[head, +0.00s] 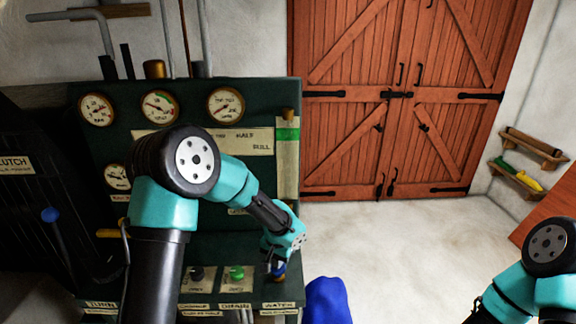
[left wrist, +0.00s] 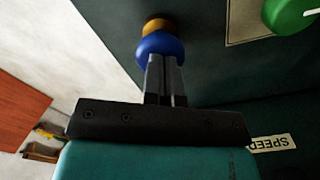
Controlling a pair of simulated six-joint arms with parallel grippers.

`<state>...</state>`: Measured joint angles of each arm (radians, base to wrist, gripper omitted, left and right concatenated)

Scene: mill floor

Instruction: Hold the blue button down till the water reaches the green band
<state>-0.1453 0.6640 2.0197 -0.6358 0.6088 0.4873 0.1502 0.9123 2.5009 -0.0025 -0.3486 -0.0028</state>
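The blue button (left wrist: 160,46) sits on a brass collar on the dark green panel. My left gripper (left wrist: 164,62) is shut, its fingertips at the blue button's face and seemingly touching it; how far it is pressed I cannot tell. In the head view my left gripper (head: 279,262) covers most of the button, above the WATER label (head: 278,305). A pale upright gauge strip (head: 288,170) at the panel's right edge carries the green band (head: 287,135) near its top. No water level can be made out. My right gripper is out of view; only part of that arm shows at lower right.
Round dials (head: 159,107) line the panel top. A blue rounded object (head: 326,301) stands just right of the panel. Open floor lies before the red doors (head: 390,110).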

